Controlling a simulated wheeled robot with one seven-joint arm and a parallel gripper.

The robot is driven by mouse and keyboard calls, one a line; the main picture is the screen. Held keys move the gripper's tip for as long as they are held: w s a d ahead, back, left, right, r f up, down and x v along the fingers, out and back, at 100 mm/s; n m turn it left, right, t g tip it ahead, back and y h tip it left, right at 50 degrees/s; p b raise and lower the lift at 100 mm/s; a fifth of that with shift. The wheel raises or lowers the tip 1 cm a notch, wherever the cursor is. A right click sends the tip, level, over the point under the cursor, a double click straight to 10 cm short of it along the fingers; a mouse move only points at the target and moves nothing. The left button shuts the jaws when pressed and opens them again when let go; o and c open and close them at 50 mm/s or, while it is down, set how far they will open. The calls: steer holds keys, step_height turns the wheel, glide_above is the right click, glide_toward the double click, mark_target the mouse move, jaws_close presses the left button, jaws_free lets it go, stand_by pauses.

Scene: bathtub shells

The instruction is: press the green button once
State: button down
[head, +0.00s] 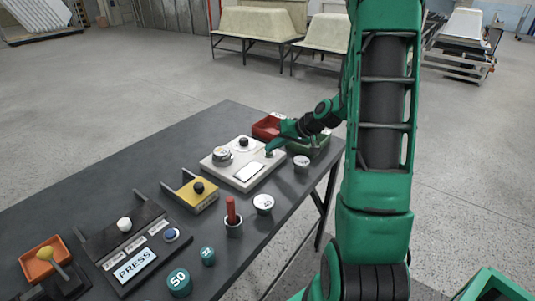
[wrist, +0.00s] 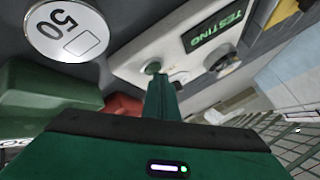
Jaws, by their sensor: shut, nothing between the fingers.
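The green button (wrist: 153,67) is a small round cap on a white panel (wrist: 130,55), seen in the wrist view. The panel's dark display (wrist: 213,32) reads "TESTING" in green. My gripper (wrist: 160,82) is shut and empty, its tip right at the button; I cannot tell whether they touch. In the head view the white panel (head: 215,165) lies on the dark table, and my gripper (head: 269,150) points down at its right end, hiding the button.
A red tray (head: 266,127) and a green tray (head: 318,146) stand close behind my gripper. White-topped weights (head: 301,163) (head: 263,204) lie by the table's right edge.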

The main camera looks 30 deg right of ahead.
steer(key=shift+r, duration=0.85)
step_height(320, 180, up, 5)
stand_by(0.7)
stand_by(0.7)
steer(key=g+h, duration=0.2)
steer(key=g, duration=0.1)
glide_toward(273, 154)
steer(key=s+a+r, duration=0.2)
steer(key=s+a, duration=0.3)
steer(key=s+a+r+m+g+h, duration=0.1)
steer(key=s+g, duration=0.1)
steer(key=s, duration=1)
steer(key=s+a+r+m+g, duration=0.1)
steer(key=s+g, duration=0.2)
steer(key=s, duration=1)
steer(key=shift+s+a+r+m+h, duration=0.3)
steer(key=shift+r+h, duration=0.05)
steer(key=shift+h, duration=0.05)
